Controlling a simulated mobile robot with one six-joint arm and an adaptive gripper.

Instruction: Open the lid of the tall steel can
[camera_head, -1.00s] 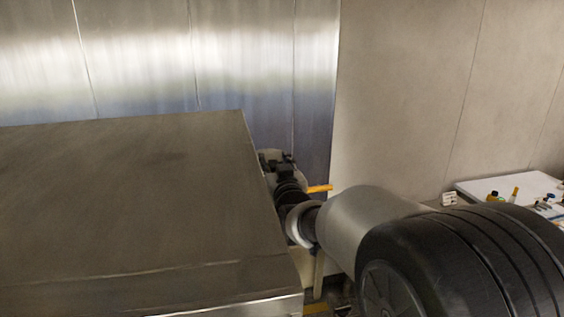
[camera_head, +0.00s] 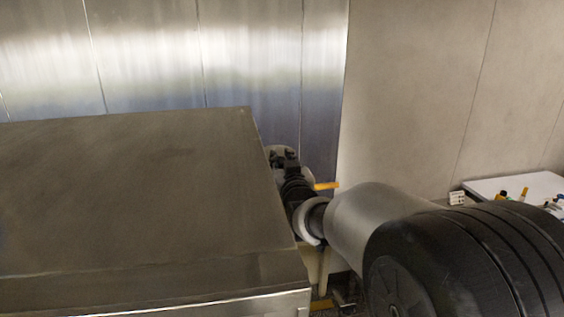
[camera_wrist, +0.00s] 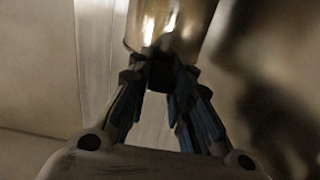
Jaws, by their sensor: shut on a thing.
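In the wrist view a shiny, rounded steel body (camera_wrist: 172,28), which looks like the tall steel can, fills the top middle. My gripper (camera_wrist: 162,76) points up at it, its fingertips together on a small dark block just below the steel surface. The block looks like a lid handle, but I cannot tell how it joins the can. No lid edge or gap can be made out. In the head view my gripper (camera_head: 283,160) is small and dark, beyond the right edge of a steel housing. The can cannot be made out clearly there.
The large flat steel housing (camera_head: 130,195) fills the left, close beside my arm. A yellow-orange bar (camera_head: 327,186) sticks out just right of my gripper. A white table (camera_head: 535,185) with small bottles stands at the far right. Steel and beige walls close off the back.

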